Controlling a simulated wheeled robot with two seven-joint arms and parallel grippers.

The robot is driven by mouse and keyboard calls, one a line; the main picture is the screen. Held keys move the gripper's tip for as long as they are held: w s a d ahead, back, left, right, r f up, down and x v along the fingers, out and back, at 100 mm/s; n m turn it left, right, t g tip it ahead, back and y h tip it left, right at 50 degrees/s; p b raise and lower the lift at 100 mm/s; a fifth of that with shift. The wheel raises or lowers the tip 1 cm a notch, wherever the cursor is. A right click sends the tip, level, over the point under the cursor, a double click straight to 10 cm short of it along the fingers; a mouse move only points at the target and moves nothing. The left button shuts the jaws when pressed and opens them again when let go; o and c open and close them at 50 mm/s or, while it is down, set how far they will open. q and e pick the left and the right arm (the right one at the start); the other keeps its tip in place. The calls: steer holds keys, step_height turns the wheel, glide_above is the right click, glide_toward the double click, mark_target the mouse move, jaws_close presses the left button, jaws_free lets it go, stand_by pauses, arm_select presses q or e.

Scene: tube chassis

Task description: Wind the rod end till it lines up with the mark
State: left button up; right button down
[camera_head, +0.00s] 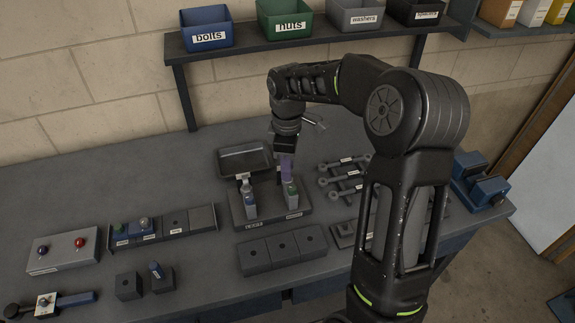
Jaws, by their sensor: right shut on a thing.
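My right gripper (288,172) points straight down over the right-hand post of a dark fixture (270,216) on the bench. It is shut on a small part at the top of that post. The part is mostly hidden by the fingers, so I cannot tell whether it lines up with a mark. A post with a green section (292,190) shows just below the fingertips. A second post with a blue-grey body and a light top (249,200) stands upright at the fixture's left. My left gripper is not in view.
Several grey rods with ring ends (345,178) lie right of the fixture, partly behind my arm. A dark tray (245,158) is behind it, dark blocks (283,248) in front. A button box (62,252) stands left. Bins sit on the shelf (300,45) above.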

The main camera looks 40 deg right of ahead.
steer(key=shift+s+f, duration=0.1)
steer(key=n, duration=0.2)
steer(key=shift+n+p, duration=0.35)
steer(key=shift+n, duration=1.25)
steer(key=n+p, duration=0.1)
steer(key=n, duration=0.2)
steer(key=shift+n, duration=1)
